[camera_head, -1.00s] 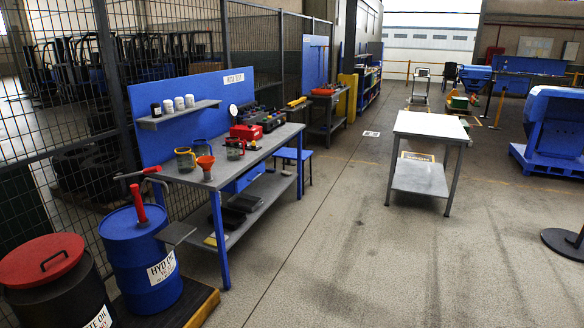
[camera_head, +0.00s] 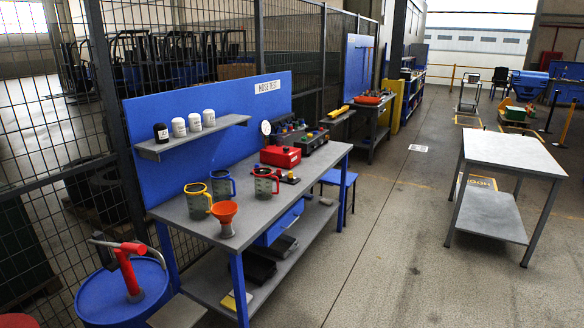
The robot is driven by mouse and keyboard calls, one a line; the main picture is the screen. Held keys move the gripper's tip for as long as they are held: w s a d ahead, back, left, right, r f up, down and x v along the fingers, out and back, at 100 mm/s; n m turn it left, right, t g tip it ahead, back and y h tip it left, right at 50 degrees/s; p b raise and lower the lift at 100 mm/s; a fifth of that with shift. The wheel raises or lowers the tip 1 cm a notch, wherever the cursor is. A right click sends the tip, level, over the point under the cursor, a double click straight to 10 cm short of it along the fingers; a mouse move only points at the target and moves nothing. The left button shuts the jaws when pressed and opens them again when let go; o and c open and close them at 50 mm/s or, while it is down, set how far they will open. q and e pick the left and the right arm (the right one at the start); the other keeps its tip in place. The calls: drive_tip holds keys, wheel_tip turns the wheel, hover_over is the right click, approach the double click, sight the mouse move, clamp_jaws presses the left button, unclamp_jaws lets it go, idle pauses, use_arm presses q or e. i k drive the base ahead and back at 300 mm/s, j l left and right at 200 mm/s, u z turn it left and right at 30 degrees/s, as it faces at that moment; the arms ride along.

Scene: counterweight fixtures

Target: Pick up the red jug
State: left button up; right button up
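The red jug (camera_head: 264,187), a clear dark-tinted measuring jug with a red rim and handle, stands upright on the grey top of the blue workbench (camera_head: 180,214). A blue-rimmed jug (camera_head: 221,187) stands to its left, and a yellow-rimmed jug (camera_head: 197,204) is farther left. An orange funnel (camera_head: 226,222) stands near the front edge, left of the red jug. Neither of my grippers is in view.
A red box (camera_head: 281,156) and a grey control unit (camera_head: 311,141) sit behind the jugs. A shelf (camera_head: 206,137) holds several small bottles. A blue drum (camera_head: 110,303) with a red pump stands front left. Open floor lies right of the bench, before a white-topped table (camera_head: 512,152).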

sight(263, 177)
drive_tip(key=i+l+u, duration=0.1)
drive_tip(key=i, duration=0.45)
drive_tip(key=i+l, duration=0.1)
drive_tip(key=i, duration=0.5)
drive_tip(key=i+l+u, duration=0.15)
drive_tip(key=i, duration=0.4)
